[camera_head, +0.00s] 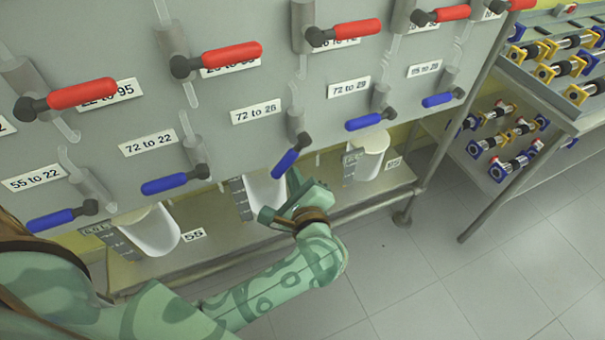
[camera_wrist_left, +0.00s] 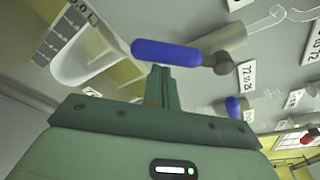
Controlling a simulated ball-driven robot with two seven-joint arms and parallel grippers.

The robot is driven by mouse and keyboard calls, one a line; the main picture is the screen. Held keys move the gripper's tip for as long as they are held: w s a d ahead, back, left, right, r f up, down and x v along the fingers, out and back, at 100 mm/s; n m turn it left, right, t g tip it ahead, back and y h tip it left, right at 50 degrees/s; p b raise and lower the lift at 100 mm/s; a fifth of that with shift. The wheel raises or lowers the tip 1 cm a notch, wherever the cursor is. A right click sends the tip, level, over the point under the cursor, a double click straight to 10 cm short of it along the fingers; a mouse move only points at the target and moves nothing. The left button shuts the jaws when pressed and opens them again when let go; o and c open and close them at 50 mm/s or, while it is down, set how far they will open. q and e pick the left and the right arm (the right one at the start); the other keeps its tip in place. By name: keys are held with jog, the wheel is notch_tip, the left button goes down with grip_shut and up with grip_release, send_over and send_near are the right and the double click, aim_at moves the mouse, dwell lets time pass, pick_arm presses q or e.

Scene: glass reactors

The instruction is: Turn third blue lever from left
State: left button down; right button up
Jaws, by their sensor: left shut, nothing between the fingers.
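The third blue lever from the left (camera_head: 286,162) hangs from its valve below the label "72 to 26". Its handle slants steeply down and to the left, while the other blue levers lie closer to level. My left gripper (camera_head: 292,177) is just below this handle, with its fingers shut and empty. In the left wrist view, a blue lever (camera_wrist_left: 167,53) lies across the picture just beyond the shut fingertips (camera_wrist_left: 161,72). I cannot tell whether they touch. My right gripper is in neither view.
Neighbouring blue levers (camera_head: 170,184) (camera_head: 365,122) sit on either side, with red levers (camera_head: 232,58) above. White containers (camera_head: 152,232) (camera_head: 368,158) stand on the shelf (camera_head: 220,245) below the panel. A rack of parts (camera_head: 535,95) stands at right; the floor (camera_head: 450,275) is clear.

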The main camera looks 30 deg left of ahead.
aim_at(277, 170)
pick_arm(q)
jog(key=r+m+p, duration=0.1)
jog(key=s+a+r+m+p, duration=0.1)
jog(key=m+p, duration=0.1)
jog(key=shift+s+r+g, duration=0.1)
jog(key=shift+s+g, duration=0.2)
jog(key=shift+g, duration=0.1)
jog(key=shift+s+a+r+m+g+y+p, duration=0.2)
jog(key=shift+r+m+p, duration=0.1)
jog(key=shift+m+p, duration=0.25)
jog(key=shift+s+a+r+m+g+y+p, duration=0.2)
jog(key=shift+r+m+p, duration=0.1)
jog(key=shift+m+p, duration=0.2)
jog(key=shift+r, duration=0.15)
jog(key=shift+s+a+r+p, duration=0.15)
jog(key=shift+s+r+p, duration=0.05)
jog(key=shift+r+p, duration=0.35)
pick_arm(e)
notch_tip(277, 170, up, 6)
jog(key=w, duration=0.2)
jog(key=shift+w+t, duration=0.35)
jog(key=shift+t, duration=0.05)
pick_arm(q)
jog(key=shift+r, duration=0.1)
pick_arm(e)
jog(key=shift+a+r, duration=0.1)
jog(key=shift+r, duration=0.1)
